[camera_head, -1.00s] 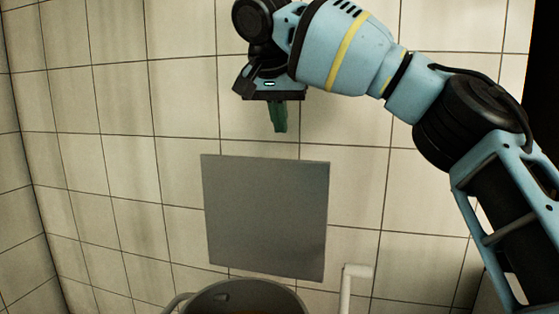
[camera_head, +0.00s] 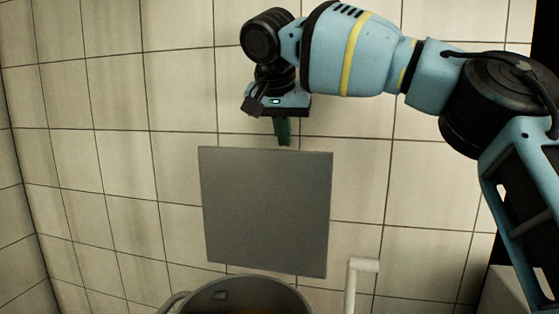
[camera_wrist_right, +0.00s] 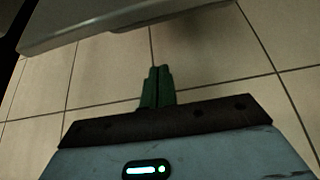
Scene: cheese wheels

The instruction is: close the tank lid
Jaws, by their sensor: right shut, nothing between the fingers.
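The tank lid (camera_head: 265,212) is a flat grey square panel. It stands raised, nearly upright, behind the tank in the head view. The tank (camera_head: 240,292) is a round grey vessel at the bottom edge, cut off by the frame, with its mouth uncovered. My right gripper (camera_head: 284,140) points down just above the lid's top edge, its green fingers together and empty. In the right wrist view the fingers (camera_wrist_right: 157,88) show closed, with the grey lid (camera_wrist_right: 130,22) edge across the top, apart from them in the picture. My left gripper is not in view.
A pale pipe (camera_head: 358,275) with a bent top stands right of the tank. A curved handle (camera_head: 172,302) is at the tank's left. A tiled wall (camera_head: 120,120) closes off the back and left.

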